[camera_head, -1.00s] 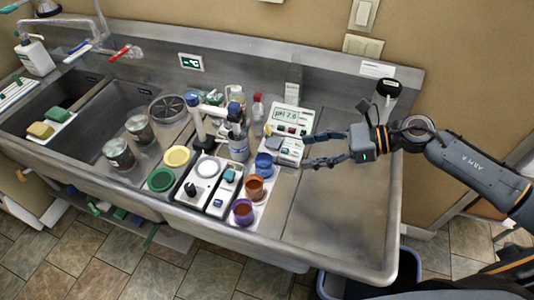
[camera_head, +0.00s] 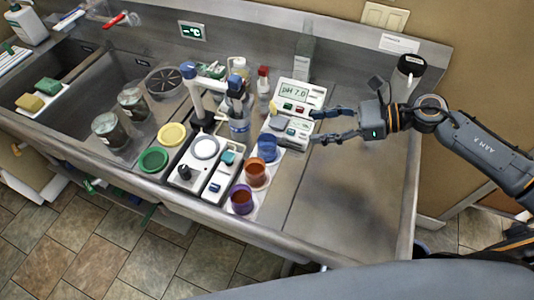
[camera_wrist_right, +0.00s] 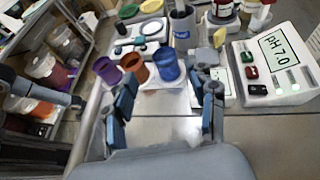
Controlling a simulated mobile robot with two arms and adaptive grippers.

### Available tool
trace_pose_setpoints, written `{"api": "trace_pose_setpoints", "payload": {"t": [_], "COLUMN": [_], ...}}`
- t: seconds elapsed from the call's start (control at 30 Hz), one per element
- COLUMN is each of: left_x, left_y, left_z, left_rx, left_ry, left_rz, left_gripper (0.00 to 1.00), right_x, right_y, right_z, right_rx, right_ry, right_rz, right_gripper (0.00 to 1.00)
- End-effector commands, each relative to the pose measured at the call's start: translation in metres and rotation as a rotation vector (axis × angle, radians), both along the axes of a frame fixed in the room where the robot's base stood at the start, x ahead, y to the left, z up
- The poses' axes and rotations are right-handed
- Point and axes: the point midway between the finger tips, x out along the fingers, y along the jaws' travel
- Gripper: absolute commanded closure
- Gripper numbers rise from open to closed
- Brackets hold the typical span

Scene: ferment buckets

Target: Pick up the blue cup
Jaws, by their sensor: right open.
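The blue cup (camera_head: 267,147) stands upright at the far end of a row of three cups on a white tray. It also shows in the right wrist view (camera_wrist_right: 167,64), just beyond and between the fingers' line of sight. My right gripper (camera_head: 314,127) is open and empty, to the right of the blue cup and apart from it, with its fingers pointing left. In the right wrist view the gripper (camera_wrist_right: 165,85) has its two fingers spread. The orange cup (camera_head: 255,173) and the purple cup (camera_head: 242,199) stand nearer the front. My left gripper is not in view.
A pH meter (camera_head: 297,95) stands just behind the blue cup and beside the gripper. Bottles and a stirrer device (camera_head: 204,150) stand to the left. The steel counter (camera_head: 345,195) on the right is clear.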

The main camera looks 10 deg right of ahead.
Motion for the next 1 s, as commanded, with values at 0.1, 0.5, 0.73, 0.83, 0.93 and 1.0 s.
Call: {"api": "trace_pose_setpoints", "payload": {"t": [0.1, 0.5, 0.73, 0.83, 0.93, 1.0], "left_x": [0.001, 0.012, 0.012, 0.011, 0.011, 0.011], "left_y": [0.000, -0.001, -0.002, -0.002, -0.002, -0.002], "left_z": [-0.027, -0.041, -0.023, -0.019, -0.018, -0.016], "left_rx": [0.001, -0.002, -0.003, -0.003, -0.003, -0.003], "left_ry": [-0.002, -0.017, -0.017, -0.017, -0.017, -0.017], "left_rz": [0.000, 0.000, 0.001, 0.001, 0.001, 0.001], "left_gripper": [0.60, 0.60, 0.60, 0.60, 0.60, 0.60], "right_x": [0.000, 0.007, 0.023, 0.028, 0.030, 0.031], "right_y": [0.000, 0.016, 0.055, 0.067, 0.073, 0.076], "right_z": [-0.027, -0.055, -0.070, -0.077, -0.081, -0.083], "right_rx": [0.000, 0.005, 0.004, 0.003, 0.001, 0.001], "right_ry": [0.000, 0.000, -0.001, 0.000, 0.000, 0.000], "right_rz": [0.000, -0.001, 0.000, -0.002, 0.000, 0.000], "right_gripper": [0.43, 0.43, 0.43, 0.43, 0.43, 0.43]}}
